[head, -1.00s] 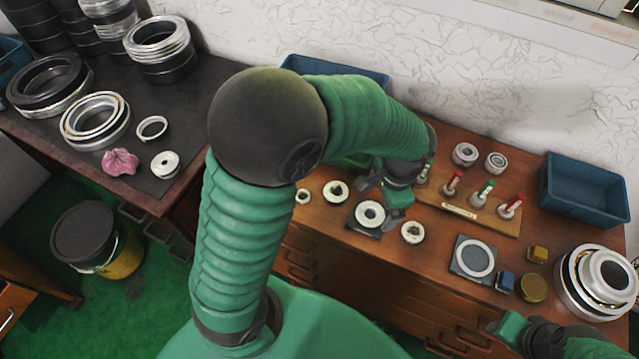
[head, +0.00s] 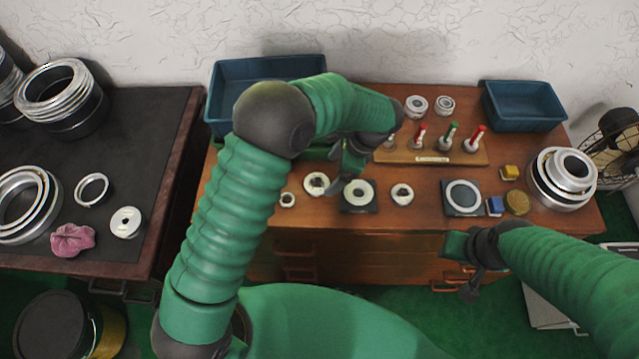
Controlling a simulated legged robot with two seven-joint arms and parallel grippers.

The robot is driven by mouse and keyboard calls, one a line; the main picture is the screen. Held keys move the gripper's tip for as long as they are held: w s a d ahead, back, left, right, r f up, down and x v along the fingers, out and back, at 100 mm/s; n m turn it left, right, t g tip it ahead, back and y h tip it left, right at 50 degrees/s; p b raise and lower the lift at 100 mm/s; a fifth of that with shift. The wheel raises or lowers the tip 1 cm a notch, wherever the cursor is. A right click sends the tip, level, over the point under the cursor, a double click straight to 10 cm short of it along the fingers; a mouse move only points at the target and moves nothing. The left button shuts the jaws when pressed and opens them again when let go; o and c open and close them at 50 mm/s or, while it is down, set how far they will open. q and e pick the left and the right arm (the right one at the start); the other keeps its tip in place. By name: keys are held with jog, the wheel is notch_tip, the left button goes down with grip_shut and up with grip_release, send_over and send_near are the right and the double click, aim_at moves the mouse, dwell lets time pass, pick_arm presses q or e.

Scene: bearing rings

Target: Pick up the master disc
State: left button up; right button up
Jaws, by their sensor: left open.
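Several pale discs with centre holes show, and I cannot tell for sure which is the master disc. One disc (head: 358,193) lies on a small black square pad near the front of the brown bench. Two others, a left disc (head: 316,183) and a right disc (head: 402,194), lie beside that pad. Another disc (head: 126,222) lies on the dark bench at the left. My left gripper (head: 347,160) is open, just behind and above the disc on the pad, apart from it. My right gripper (head: 462,268) is in front of the brown bench's edge; its jaws are unclear.
A peg board (head: 430,157) with red and green pegs stands behind the discs. Blue bins stand at the back left (head: 222,74) and back right (head: 522,105). A ringed pad (head: 463,197), a blue block (head: 494,206) and stacked rings (head: 562,178) are at the right.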

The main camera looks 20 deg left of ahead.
aim_at(319, 183)
pick_arm(q)
jog(key=a+f, duration=0.3)
jog(key=shift+s+a+f, duration=0.1)
jog(key=shift+f, duration=0.1)
jog(key=x, duration=0.2)
jog(key=shift+f, duration=0.75)
jog(key=shift+d, duration=0.45)
jog(key=shift+c, duration=0.9)
jog(key=shift+a, duration=0.45)
jog(key=c, duration=0.9)
jog(key=shift+d, duration=0.25)
grip_shut()
pick_arm(e)
jog(key=shift+a+r, duration=0.35)
jog(key=shift+a, duration=0.2)
